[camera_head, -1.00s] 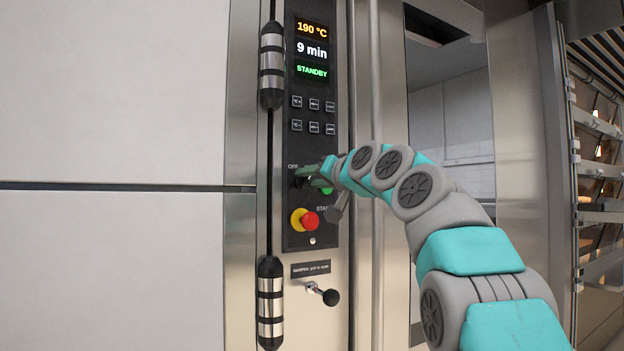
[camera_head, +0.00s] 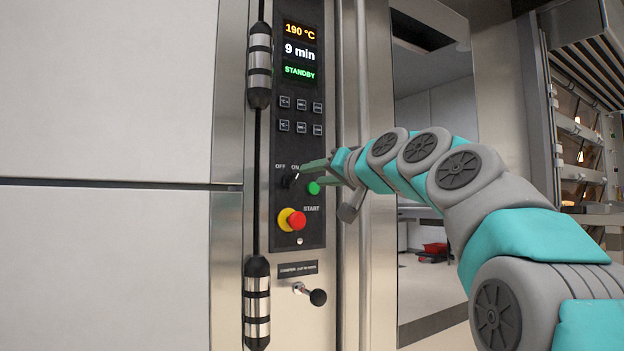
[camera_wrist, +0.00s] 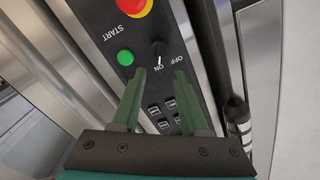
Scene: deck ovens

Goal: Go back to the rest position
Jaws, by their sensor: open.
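My gripper (camera_head: 318,174) is open and empty in front of the oven's black control panel (camera_head: 297,225). In the wrist view its two green fingers (camera_wrist: 160,88) stand apart, with the panel beyond them. The black OFF/ON knob (camera_head: 288,181) is just left of the fingertips, and its white mark points toward ON. It also shows in the wrist view (camera_wrist: 160,48), a little beyond the fingertips and apart from them. The green START button (camera_head: 314,188) is beside the lower finger. The display (camera_head: 299,50) reads 190 °C, 9 min and STANDBY.
A red and yellow emergency stop (camera_head: 292,219) sits below the knob, and a damper knob (camera_head: 317,297) lower still. A vertical steel post (camera_head: 375,270) stands close to my wrist. A rack (camera_head: 580,130) is at the right. Floor shows beyond the opening.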

